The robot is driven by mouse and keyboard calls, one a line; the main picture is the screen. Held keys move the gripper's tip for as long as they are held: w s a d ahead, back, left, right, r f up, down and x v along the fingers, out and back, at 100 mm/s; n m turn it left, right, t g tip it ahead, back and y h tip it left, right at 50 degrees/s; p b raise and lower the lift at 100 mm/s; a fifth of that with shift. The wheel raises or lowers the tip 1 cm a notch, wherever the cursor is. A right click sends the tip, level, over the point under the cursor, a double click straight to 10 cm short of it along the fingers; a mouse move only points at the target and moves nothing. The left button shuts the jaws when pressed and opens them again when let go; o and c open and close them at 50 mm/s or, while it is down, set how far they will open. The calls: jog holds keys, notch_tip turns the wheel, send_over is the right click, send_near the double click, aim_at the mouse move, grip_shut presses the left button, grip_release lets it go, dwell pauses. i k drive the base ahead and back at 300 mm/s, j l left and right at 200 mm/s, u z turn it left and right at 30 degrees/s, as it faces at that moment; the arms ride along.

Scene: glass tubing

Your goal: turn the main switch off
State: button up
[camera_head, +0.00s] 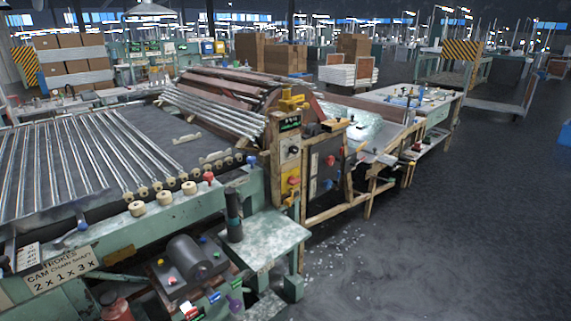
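A narrow control panel (291,166) stands upright at the middle of the machine. A red knob on a yellow plate (293,181) sits low on it and looks like a rotary main switch. Its on or off position is too small to tell. A pale plate with a dark round knob (293,151) is above it, and a small display (290,123) is at the top. A grey door (325,165) to the right carries a red knob (330,160) and a blue knob (328,184). My gripper is not in view.
A green side table (262,238) juts out before the panel, with a dark upright cylinder (233,215) near it. Glass tubes (60,165) lie on the left bed. A wooden frame (340,212) surrounds the door. The dark floor (440,245) at right is open.

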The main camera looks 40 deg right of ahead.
aim_at(291, 180)
jog(key=i+l, duration=0.2)
jog(key=l, duration=0.2)
jog(key=i+l, duration=0.2)
jog(key=l, duration=0.2)
jog(key=i+l, duration=0.25)
jog(key=l, duration=0.15)
jog(key=k+z, duration=0.05)
